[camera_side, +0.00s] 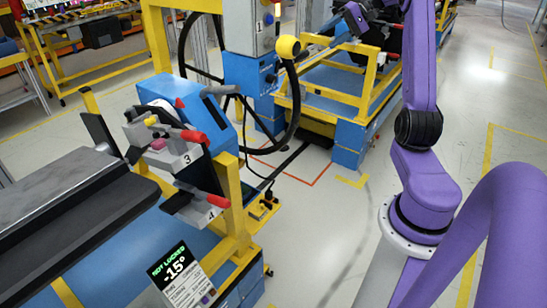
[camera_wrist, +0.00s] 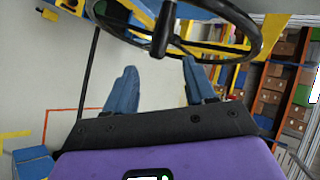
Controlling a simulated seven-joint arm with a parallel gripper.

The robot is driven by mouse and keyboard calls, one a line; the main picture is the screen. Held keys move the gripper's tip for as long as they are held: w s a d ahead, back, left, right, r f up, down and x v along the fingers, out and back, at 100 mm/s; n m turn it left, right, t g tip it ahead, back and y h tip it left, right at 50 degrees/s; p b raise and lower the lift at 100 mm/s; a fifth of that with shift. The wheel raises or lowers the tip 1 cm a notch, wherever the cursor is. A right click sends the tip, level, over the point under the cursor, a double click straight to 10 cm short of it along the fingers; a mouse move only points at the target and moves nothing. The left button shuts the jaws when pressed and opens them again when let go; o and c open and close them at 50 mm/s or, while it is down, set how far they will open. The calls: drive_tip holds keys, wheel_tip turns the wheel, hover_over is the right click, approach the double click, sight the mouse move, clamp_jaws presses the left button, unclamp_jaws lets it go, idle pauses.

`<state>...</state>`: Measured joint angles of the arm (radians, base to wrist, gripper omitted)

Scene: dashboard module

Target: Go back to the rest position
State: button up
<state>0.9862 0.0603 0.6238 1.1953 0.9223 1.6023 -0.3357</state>
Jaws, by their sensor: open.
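My gripper (camera_wrist: 160,82) shows in the wrist view with its two blue fingers spread apart and nothing between them. Just beyond the fingertips is a black steering wheel (camera_wrist: 252,48); I cannot tell the exact gap. In the side view my purple arm rises at the right and runs out of the top edge, with its small dark end near the top centre. The dashboard module (camera_side: 205,122) stands left of centre, with a black wheel ring (camera_side: 297,115) at its right. Clamps with red handles (camera_side: 218,201) sit on its near end.
A sign (camera_side: 178,270) reads "NOT LOCKED -15°". A blue and yellow frame (camera_side: 350,135) stands behind the module. A long dark beam (camera_side: 70,215) lies at the left. Open floor (camera_side: 325,225) lies between the module and my arm. Shelves with boxes (camera_wrist: 285,75) show in the wrist view.

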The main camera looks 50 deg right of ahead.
drive_tip(key=w+a+r+n+t+h, duration=0.1)
drive_tip(key=a+r+n+t+h, duration=0.4)
drive_tip(key=a+r+n+h, duration=0.9)
drive_tip(key=s+a+r+n+t+y, duration=0.1)
drive_tip(key=a+r+n+y, duration=0.1)
drive_tip(key=a+n+y, duration=0.3)
drive_tip(key=s+a+r+n+t+y, duration=0.1)
drive_tip(key=a+r+n, duration=0.1)
drive_tip(key=a+n, duration=0.35)
drive_tip(key=s+a+f+m+g+y, duration=0.15)
drive_tip(key=s+a+f+g, duration=0.25)
drive_tip(key=a+f, duration=0.55)
drive_tip(key=s+a+f+g+y, duration=0.3)
drive_tip(key=s+a+f+g, duration=0.1)
drive_tip(key=a+f, duration=0.5)
drive_tip(key=s+a+f+g+h, duration=0.1)
drive_tip(key=s+f+g+h, duration=0.1)
drive_tip(key=s+f, duration=0.3)
drive_tip(key=s+a+f+m+g+h, duration=0.1)
drive_tip(key=s+f+g, duration=0.4)
drive_tip(key=s, duration=0.7)
drive_tip(key=shift+f+h, duration=0.45)
drive_tip(key=shift+f, duration=0.05)
